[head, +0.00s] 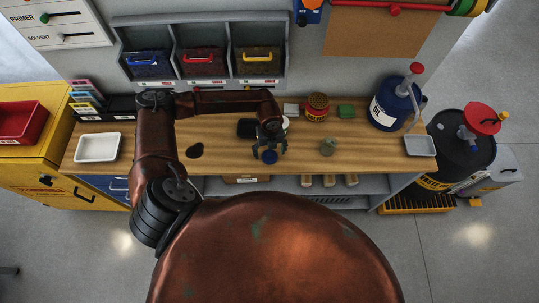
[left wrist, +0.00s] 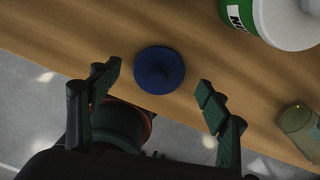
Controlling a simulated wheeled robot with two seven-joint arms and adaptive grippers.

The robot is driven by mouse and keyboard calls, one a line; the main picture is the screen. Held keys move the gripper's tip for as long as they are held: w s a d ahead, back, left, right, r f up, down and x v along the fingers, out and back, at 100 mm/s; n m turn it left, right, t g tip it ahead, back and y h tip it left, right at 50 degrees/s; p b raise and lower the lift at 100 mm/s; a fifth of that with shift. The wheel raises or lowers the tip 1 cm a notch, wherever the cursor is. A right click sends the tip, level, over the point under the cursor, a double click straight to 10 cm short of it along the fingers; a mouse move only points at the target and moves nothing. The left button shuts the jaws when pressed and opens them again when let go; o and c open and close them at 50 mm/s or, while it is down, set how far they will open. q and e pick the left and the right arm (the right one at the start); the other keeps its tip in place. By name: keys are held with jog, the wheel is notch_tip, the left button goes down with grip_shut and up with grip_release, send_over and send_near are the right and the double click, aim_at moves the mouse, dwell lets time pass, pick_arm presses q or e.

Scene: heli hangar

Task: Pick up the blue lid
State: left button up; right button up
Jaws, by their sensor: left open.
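The blue lid (left wrist: 158,70) is a round dark blue disc lying on the wooden workbench. It shows in the left wrist view between and just beyond my open fingertips, with the wood around it clear. In the head view the blue lid (head: 269,156) shows near the bench's front edge, right at the fingers of my left gripper (head: 269,148). In the left wrist view my left gripper (left wrist: 158,88) is open and empty, its fingers apart on either side of the lid. My right gripper is not in view.
On the workbench (head: 225,150), a small greenish jar (head: 327,147) stands right of the gripper. A white tray (head: 98,147) lies left. In the wrist view a green-and-white container (left wrist: 262,20) is close.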

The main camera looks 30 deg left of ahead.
pick_arm(q)
jog(key=shift+f, duration=0.8)
jog(key=shift+c, duration=0.3)
jog(key=c, duration=0.9)
jog(key=shift+o, duration=0.2)
jog(key=shift+r, duration=0.1)
